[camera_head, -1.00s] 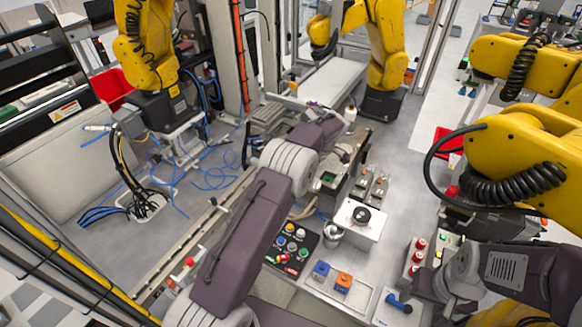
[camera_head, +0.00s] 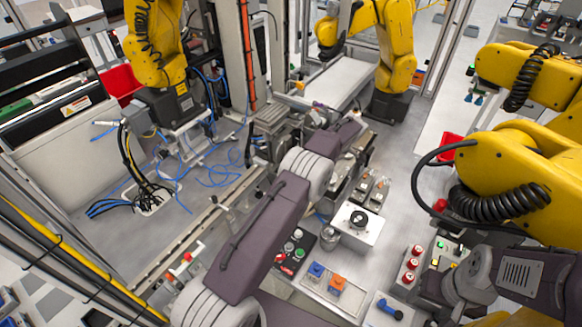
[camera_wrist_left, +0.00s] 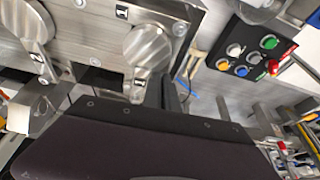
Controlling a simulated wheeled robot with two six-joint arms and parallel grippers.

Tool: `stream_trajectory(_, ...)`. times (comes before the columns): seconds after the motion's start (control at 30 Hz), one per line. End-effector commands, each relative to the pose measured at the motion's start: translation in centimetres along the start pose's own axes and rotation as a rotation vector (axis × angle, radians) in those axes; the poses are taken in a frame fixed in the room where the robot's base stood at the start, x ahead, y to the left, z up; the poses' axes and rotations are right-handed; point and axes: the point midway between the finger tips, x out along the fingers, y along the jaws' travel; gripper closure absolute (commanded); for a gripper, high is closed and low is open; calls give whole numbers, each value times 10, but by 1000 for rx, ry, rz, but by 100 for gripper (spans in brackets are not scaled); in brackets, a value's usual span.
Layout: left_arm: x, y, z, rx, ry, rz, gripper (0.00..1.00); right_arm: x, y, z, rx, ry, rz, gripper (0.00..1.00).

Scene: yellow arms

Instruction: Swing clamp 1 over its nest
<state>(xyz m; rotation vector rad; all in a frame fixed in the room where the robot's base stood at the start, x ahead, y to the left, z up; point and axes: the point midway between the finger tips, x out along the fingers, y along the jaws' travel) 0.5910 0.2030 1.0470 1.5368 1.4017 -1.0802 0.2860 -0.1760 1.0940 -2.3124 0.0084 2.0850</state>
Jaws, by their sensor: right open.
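Clamp 1 (camera_wrist_left: 147,45) is a round silver swing clamp with its arm pointing down in the left wrist view. A plate marked 1 is beside it. Clamp 2 (camera_wrist_left: 24,28) stands to its left, marked 2. My left gripper (camera_wrist_left: 168,95) shows only as a dark finger-like part just beside the lower end of clamp 1's arm; my dark wrist hides the rest, so contact and opening cannot be told. In the head view my left arm covers much of the fixture. My right gripper (camera_head: 432,288) is open at lower right, near the control boxes, holding nothing visible.
A button panel (camera_wrist_left: 252,52) with a red emergency stop lies right of the clamps in the left wrist view.

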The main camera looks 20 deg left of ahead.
Motion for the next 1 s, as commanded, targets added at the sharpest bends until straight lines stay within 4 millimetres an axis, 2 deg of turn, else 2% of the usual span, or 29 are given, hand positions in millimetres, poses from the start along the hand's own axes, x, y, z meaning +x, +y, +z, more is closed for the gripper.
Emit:
stream_trajectory(0.77, 0, 4, 7, 6, -8, 0, 100, -5, 0, 0, 0, 0, 0, 39)
stream_trajectory(0.87, -7, 4, 7, 5, -8, 2, 100, -4, 0, 0, 0, 0, 0, 39)
stream_trajectory(1.0, -33, 5, 5, 5, -8, 8, 100, 1, 0, 0, 0, 0, 0, 39)
